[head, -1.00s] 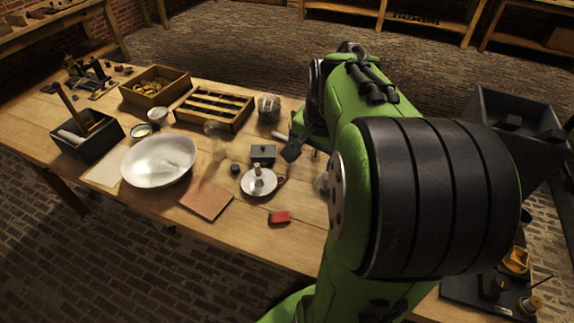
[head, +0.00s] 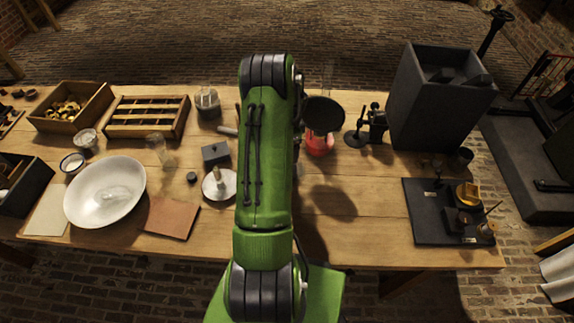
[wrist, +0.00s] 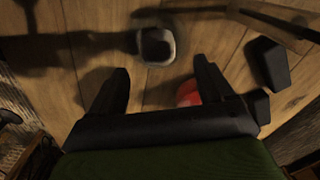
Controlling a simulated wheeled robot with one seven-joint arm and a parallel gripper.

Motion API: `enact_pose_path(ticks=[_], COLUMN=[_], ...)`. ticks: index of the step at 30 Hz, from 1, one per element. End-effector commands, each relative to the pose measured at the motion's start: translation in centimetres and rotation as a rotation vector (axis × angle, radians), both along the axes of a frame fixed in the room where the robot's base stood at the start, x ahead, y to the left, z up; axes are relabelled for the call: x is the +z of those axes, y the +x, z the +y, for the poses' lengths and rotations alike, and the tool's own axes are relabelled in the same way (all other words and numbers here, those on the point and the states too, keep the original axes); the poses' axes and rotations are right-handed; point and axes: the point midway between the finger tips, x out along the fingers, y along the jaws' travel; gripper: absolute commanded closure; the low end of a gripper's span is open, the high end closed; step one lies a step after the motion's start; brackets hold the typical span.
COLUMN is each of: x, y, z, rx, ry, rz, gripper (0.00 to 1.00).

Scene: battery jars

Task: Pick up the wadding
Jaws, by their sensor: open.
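I cannot make out the wadding for certain in either view.
A red rounded thing (head: 319,144) lies under my wrist; it also shows beside a finger (wrist: 187,94). A black stand (head: 374,127), a dark box (head: 430,110) and a black board (head: 424,225) are to the right. A white bowl (head: 88,198) is left.

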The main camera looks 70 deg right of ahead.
Motion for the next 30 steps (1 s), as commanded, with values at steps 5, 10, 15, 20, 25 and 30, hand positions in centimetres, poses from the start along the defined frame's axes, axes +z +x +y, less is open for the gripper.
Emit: enact_pose_path(ticks=[5, 10, 15, 20, 25, 30], x=[-2.3, -5.5, -7.2, -7.2, -7.2, -7.2], y=[0.0, -0.4, -0.3, -0.3, -0.3, -0.3], z=[0.0, 0.2, 0.1, 0.1, 0.1, 0.1], rx=[0.001, 0.001, 0.002, 0.002, 0.002, 0.002], ry=[-0.001, 0.002, -0.002, -0.002, -0.002, -0.002], rz=[0.001, 0.003, 0.0, 0.0, 0.0, 0.0], gripper=[0.19, 0.19, 0.19, 0.19, 0.42, 0.68])
